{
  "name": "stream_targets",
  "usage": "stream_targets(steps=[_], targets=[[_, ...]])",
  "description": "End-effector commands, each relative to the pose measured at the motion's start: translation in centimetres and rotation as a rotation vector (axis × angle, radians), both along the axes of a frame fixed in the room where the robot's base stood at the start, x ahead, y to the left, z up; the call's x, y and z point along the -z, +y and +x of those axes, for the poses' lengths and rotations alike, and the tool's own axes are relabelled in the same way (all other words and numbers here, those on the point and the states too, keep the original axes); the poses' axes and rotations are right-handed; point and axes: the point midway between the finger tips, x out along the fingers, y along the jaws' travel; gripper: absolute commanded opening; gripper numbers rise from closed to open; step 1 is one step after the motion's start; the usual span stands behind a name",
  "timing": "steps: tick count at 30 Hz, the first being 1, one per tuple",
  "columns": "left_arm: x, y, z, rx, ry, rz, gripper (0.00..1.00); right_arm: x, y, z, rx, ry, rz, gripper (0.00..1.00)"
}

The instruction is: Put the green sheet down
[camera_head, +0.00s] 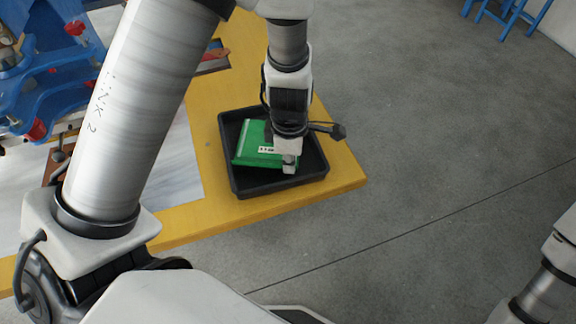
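The green sheet (250,150) is at the black tray (236,190) near the corner of the yellow table. It shows as a green slab with a small white label, and my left gripper and wrist cover part of it. My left gripper (289,160) points down over the tray, at the right side of the green sheet. I cannot tell from this view whether its fingers are apart or closed on the sheet, or whether the sheet rests fully on the tray floor. My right gripper is out of view; only part of that arm shows at the lower right.
The yellow table (225,85) ends just right of and in front of the tray. A blue fixture (55,70) with red parts stands at the left. A red-handled tool (215,55) lies behind the tray. Open grey floor (430,120) fills the right, with blue stands (508,14) far back.

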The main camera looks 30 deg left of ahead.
Motion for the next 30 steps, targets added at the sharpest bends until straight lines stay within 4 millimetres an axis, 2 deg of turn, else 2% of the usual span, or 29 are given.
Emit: stream_targets(steps=[1,3,13,14,15,23,26,30], targets=[[1.5,0.0,0.0,-0.001,0.002,0.000,0.00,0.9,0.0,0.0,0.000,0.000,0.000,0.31],[2.1,0.0,0.0,-0.001,0.001,0.000,0.00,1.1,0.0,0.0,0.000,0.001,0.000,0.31],[2.3,0.0,0.0,0.001,0.000,0.000,0.00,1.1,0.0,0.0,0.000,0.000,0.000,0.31],[2.2,0.0,0.0,0.001,0.000,0.000,0.11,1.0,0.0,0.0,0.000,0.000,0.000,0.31],[2.2,0.0,0.0,0.001,0.000,0.000,0.17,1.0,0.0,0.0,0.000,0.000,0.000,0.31],[2.1,0.0,0.0,0.001,0.000,0.000,0.17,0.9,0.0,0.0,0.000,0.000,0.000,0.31],[1.4,0.0,0.1,0.001,-0.002,0.000,0.17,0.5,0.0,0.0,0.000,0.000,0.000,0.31],[-1.4,0.0,0.1,0.002,-0.003,0.000,0.17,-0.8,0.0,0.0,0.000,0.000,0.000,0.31]])
